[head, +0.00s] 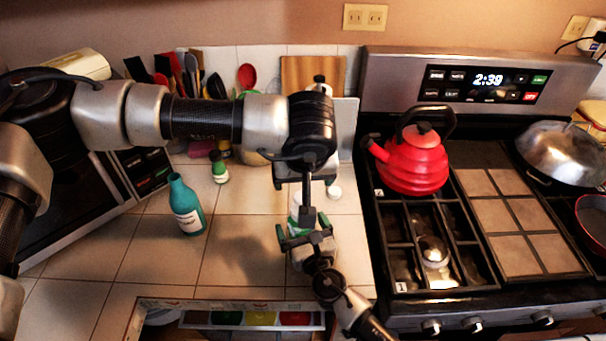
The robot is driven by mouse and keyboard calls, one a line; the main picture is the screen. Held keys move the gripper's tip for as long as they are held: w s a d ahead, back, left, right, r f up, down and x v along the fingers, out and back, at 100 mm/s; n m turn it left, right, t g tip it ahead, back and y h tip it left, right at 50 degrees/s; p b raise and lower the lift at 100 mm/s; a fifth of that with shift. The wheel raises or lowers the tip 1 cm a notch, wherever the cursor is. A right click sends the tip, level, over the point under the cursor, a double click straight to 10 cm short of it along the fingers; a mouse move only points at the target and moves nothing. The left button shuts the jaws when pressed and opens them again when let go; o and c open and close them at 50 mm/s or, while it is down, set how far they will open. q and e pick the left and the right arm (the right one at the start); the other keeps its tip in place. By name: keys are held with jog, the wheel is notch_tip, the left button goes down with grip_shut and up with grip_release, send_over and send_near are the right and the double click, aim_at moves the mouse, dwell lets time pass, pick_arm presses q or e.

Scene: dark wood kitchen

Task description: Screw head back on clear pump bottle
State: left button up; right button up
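A clear, whitish bottle (328,247) stands on the tiled counter, mostly hidden behind my grippers. My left gripper (307,212) reaches down over it from above; its dark fingers look close together at the bottle's top. I cannot make out a separate pump head between them. My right gripper (306,241) comes in from the lower right, with one finger at each side of the bottle. Whether it touches the bottle is hidden.
A teal bottle (187,207) and a small green-capped jar (219,168) stand to the left. A small white round thing (334,192) lies behind the grippers. The stove with a red kettle (412,165) is to the right. An open drawer (255,319) is in front.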

jog(key=v, duration=0.9)
jog(key=shift+s+d+b, duration=0.1)
jog(key=shift+s+b, duration=0.1)
jog(key=shift+b, duration=0.2)
jog(key=shift+s+d, duration=0.2)
jog(key=shift+s, duration=0.4)
jog(key=shift+s, duration=0.1)
